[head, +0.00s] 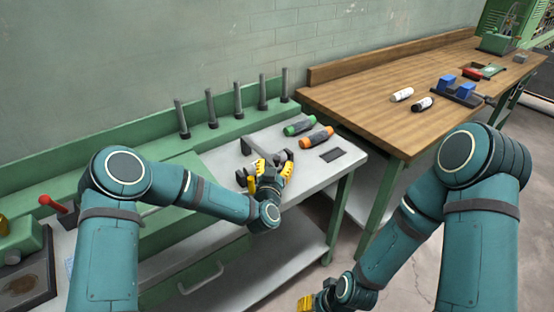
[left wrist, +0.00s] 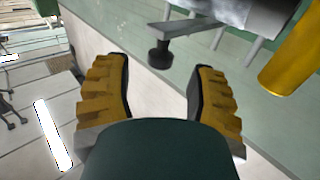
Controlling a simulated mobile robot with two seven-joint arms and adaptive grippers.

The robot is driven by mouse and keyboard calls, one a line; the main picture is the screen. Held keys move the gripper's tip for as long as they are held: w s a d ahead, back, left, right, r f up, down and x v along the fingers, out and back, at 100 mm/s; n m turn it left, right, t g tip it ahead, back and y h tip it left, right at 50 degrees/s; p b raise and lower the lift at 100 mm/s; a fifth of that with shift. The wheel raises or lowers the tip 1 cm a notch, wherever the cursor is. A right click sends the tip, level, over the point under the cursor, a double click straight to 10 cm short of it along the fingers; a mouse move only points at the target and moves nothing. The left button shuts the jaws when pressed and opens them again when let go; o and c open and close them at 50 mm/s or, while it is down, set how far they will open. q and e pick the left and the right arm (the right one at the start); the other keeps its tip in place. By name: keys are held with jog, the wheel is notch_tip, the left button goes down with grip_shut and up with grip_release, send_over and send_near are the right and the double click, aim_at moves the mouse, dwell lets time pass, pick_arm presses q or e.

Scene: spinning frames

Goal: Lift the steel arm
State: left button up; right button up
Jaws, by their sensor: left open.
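A steel arm (left wrist: 210,22) crosses the top of the left wrist view as a grey bar, with a dark knob (left wrist: 159,52) hanging below it. In the head view, a dark piece (head: 246,146) shows just behind my left gripper (head: 262,172); my gripper hides much of what is there. In the left wrist view, my left gripper (left wrist: 160,80) has its yellow fingers wide apart. The knob stands beyond the gap between the fingertips, and nothing is held. My right gripper (head: 312,302) is low at the bottom edge, partly cut off.
Upright dark spindles (head: 238,100) stand in a row on the green rail. A green bobbin (head: 299,125) and an orange bobbin (head: 317,137) lie on the grey top right of my left gripper. A wooden table (head: 380,75) holds white and black cylinders and blue blocks.

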aim_at(276, 161)
pick_arm(q)
jog(key=shift+w+d, duration=0.15)
jog(key=shift+w, duration=0.75)
jog(key=shift+w+d, duration=0.15)
jog(key=shift+w, duration=0.7)
grip_shut()
